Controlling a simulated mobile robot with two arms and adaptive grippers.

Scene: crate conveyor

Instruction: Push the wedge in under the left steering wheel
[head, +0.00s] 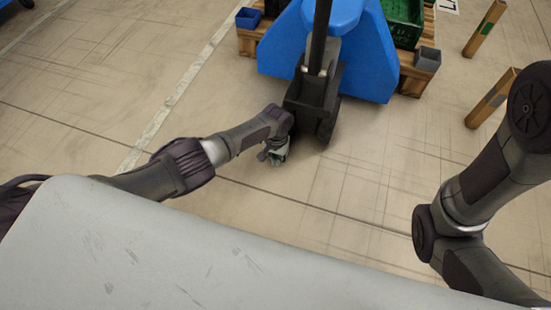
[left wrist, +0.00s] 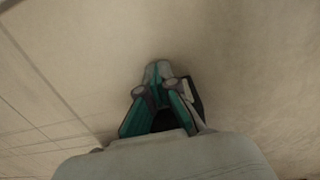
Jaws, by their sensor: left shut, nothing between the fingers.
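A blue pallet truck (head: 368,60) stands at the top of the head view, with a dark steering unit (head: 312,92) at its near end. One dark wheel (head: 327,127) shows at the unit's right side; the left wheel cannot be made out behind my arm. My left gripper (head: 275,157) is low over the floor, just in front and left of the unit. In the left wrist view its teal fingers (left wrist: 157,72) are shut and empty, pointing at bare floor. A small dark edge shows beside the right finger; I cannot tell whether it is the wedge. My right gripper is out of view.
A blue bin (head: 248,17) is at the upper left. The floor left of the truck is clear.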

